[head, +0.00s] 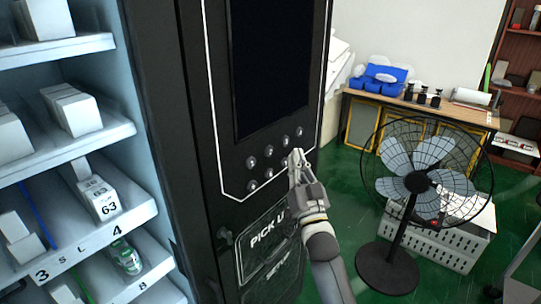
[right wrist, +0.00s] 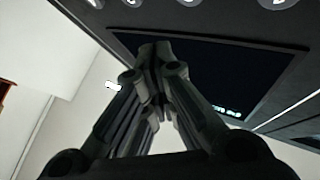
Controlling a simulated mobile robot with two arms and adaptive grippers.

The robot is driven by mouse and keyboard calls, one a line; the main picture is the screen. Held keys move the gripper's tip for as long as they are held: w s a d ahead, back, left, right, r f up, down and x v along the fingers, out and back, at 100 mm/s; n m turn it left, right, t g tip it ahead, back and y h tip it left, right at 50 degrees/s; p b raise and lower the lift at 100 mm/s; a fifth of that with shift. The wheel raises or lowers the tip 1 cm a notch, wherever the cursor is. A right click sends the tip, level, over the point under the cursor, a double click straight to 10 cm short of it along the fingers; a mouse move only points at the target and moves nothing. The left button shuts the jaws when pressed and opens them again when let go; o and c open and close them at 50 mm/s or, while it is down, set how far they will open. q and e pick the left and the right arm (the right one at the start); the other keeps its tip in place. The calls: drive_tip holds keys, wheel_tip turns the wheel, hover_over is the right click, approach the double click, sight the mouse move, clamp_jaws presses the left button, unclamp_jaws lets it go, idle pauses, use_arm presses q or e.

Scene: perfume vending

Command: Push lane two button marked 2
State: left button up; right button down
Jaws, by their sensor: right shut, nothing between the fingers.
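Two rows of small round metal buttons (head: 268,150) sit on the black machine front, below its dark screen (head: 270,65). Their numbers are too small to read, so I cannot tell which is marked 2. Several buttons (right wrist: 190,2) also show, cut off, at the top edge of the right wrist view. My right gripper (head: 296,155) is shut and empty. Its fingertips are at the right end of the lower button row and cover part of it. I cannot tell whether they touch the panel. In the right wrist view the closed fingertips (right wrist: 161,48) point toward the machine front. My left gripper is not in view.
Below the buttons is a pick-up panel (head: 266,240). White shelves with boxes (head: 75,110) stand at the left. A black standing fan (head: 418,182) and a white crate (head: 460,245) are on the green floor at the right, before a wooden table (head: 415,103).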

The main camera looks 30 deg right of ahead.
sight(269, 151)
drive_tip(key=shift+w+a+b, duration=0.15)
drive_tip(key=shift+w+a, duration=0.1)
drive_tip(key=shift+w, duration=0.45)
drive_tip(key=shift+w+a+b, duration=0.2)
drive_tip(key=shift+w+a, duration=0.1)
drive_tip(key=shift+w, duration=0.35)
drive_tip(key=shift+w+a+b, duration=0.15)
drive_tip(key=shift+w+a, duration=0.1)
drive_tip(key=shift+w, duration=0.45)
drive_tip(key=shift+w+a, duration=0.15)
drive_tip(key=shift+w, duration=0.2)
drive_tip(key=shift+w+a+b, duration=0.15)
drive_tip(key=shift+w+b, duration=0.15)
drive_tip(key=shift+w, duration=0.1)
idle(0.5)
drive_tip(key=shift+s, duration=0.2)
drive_tip(key=shift+s+d+p, duration=0.3)
drive_tip(key=shift+s+p, duration=0.1)
drive_tip(key=shift+s, duration=0.2)
